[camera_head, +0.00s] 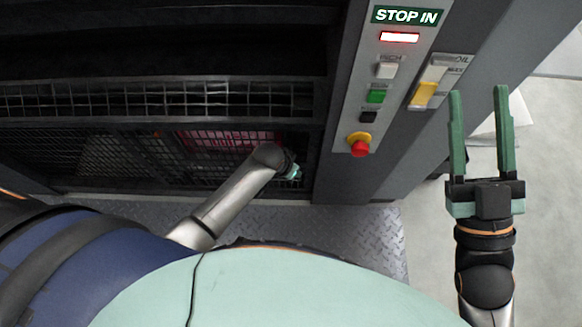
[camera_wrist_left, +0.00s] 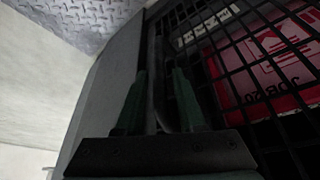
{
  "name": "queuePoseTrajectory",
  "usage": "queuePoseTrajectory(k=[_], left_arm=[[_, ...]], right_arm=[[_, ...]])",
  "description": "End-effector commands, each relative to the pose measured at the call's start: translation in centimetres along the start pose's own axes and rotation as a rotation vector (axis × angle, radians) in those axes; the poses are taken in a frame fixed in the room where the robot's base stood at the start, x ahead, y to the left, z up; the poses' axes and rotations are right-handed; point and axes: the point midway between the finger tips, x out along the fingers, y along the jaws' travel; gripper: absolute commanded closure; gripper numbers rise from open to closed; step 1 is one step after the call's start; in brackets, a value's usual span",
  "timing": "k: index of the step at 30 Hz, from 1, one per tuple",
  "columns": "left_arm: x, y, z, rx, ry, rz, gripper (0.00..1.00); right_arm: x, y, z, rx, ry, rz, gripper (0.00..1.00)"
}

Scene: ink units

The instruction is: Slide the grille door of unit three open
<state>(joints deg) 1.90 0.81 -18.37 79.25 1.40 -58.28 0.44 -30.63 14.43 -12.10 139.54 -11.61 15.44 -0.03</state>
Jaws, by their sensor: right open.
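The grille door (camera_head: 215,140) is dark wire mesh low in the cabinet front, with red, printed items behind it. The mesh also shows in the left wrist view (camera_wrist_left: 240,75), with a red label reading "JOB 20" behind it. My left gripper (camera_head: 292,172) is at the grille's right end, its fingers mostly hidden by the wrist. In the left wrist view, its two green fingers (camera_wrist_left: 158,85) stand apart on either side of a dark upright bar at the grille's edge. Whether they press on it is too dark to tell. My right gripper (camera_head: 478,95) is open and empty, right of the control panel.
Another mesh strip (camera_head: 170,98) runs above.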

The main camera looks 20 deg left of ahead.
Motion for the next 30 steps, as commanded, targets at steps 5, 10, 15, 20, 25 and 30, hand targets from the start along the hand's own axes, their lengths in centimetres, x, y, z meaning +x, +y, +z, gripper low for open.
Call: queuePoseTrajectory(k=[5,10,15,20,25,30], left_arm=[[0.00,0.01,0.01,0.000,0.000,0.000,0.83],[0.00,0.01,0.02,0.000,0.000,0.000,1.00],[0.00,0.01,0.03,0.000,-0.001,0.000,1.00],[0.00,0.02,0.04,0.000,-0.001,0.000,1.00],[0.00,0.01,0.05,0.000,-0.001,0.000,1.00],[0.01,0.02,0.06,0.000,-0.001,0.000,1.00]], right_arm=[[0.00,-0.01,0.00,0.000,0.000,0.000,0.50],[0.01,-0.02,0.00,0.001,0.000,0.000,0.50],[0.00,-0.02,0.02,0.000,-0.001,-0.001,0.50],[0.00,-0.02,0.03,0.000,-0.001,-0.001,0.50],[0.00,-0.02,0.04,0.000,-0.002,-0.001,0.50],[0.00,-0.02,0.06,0.000,-0.002,-0.001,0.50]])
